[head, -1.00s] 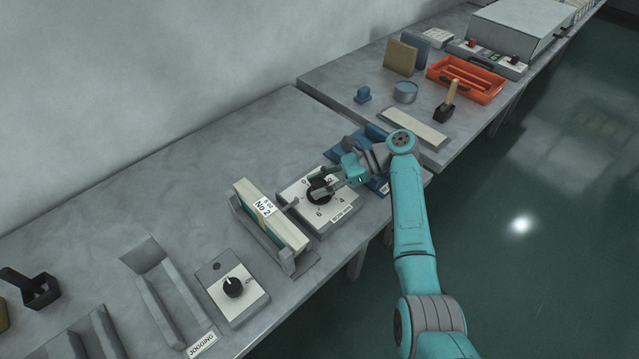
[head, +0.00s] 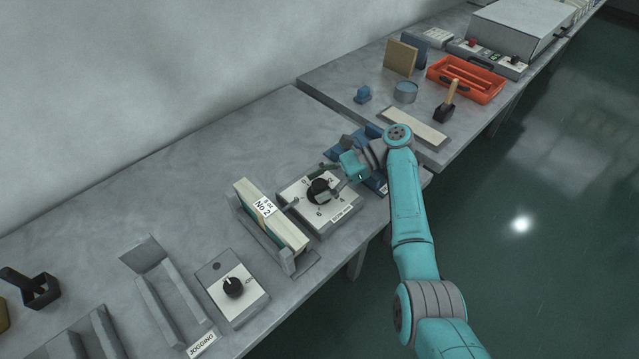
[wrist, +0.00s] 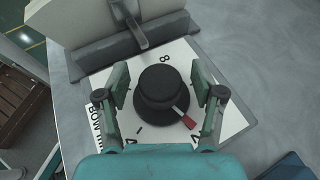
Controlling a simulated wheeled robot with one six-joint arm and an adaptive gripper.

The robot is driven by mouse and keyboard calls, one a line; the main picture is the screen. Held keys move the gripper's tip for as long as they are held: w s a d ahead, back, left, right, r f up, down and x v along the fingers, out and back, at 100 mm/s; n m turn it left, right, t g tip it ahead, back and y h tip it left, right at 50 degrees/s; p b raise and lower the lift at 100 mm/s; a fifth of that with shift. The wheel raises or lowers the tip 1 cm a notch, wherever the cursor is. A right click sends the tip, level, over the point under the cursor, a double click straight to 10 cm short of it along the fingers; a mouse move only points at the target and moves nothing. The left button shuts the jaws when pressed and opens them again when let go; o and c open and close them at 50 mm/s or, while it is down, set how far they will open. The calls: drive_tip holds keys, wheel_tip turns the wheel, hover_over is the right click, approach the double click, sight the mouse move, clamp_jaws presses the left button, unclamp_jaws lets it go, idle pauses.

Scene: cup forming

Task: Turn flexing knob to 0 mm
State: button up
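The flexing knob (wrist: 163,93) is round and black and stands on a white dial plate (wrist: 190,58) with printed numbers. The plate also shows in the head view (head: 300,198), with the knob (head: 318,190) in its middle. In the wrist view the knob's red pointer (wrist: 185,118) points to the lower right; the mark there is partly hidden, so I cannot read the setting surely. My gripper (wrist: 161,86) is open, with one finger on each side of the knob and a gap on both sides. It also shows in the head view (head: 334,178).
A board labelled No 2 (head: 265,207) stands in a holder left of the dial plate. A second knob box (head: 233,285) sits further left, near the front edge. Blue parts (head: 374,133) lie behind my wrist. The bench behind the dial is clear.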

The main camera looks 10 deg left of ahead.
sight(319, 183)
wheel_tip(319, 183, up, 10)
drive_tip(key=shift+f, duration=0.1)
idle(0.6)
